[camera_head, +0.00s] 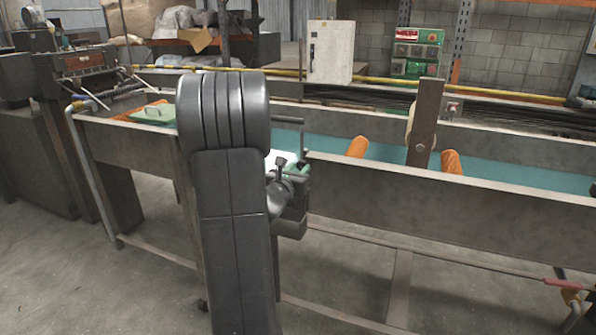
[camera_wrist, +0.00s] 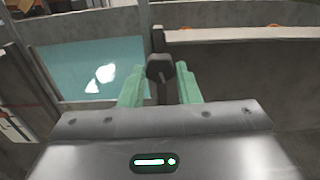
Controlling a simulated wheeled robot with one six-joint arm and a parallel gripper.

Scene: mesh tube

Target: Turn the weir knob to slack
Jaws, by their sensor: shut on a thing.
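The weir knob is a dark faceted knob (camera_wrist: 159,68) at the upper middle of the wrist view, in front of a dark upright post. My gripper (camera_wrist: 161,80) has pale green fingers, one on each side of the knob, and is shut on it. In the head view, my gripper (camera_head: 296,174) is at the near wall of the long water channel, partly hidden behind my own arm. The knob cannot be made out clearly there. I cannot read any slack mark or the knob's setting.
The channel's grey near wall (camera_head: 420,207) runs right, with teal water (camera_head: 500,174) behind it. The floor in front is clear.

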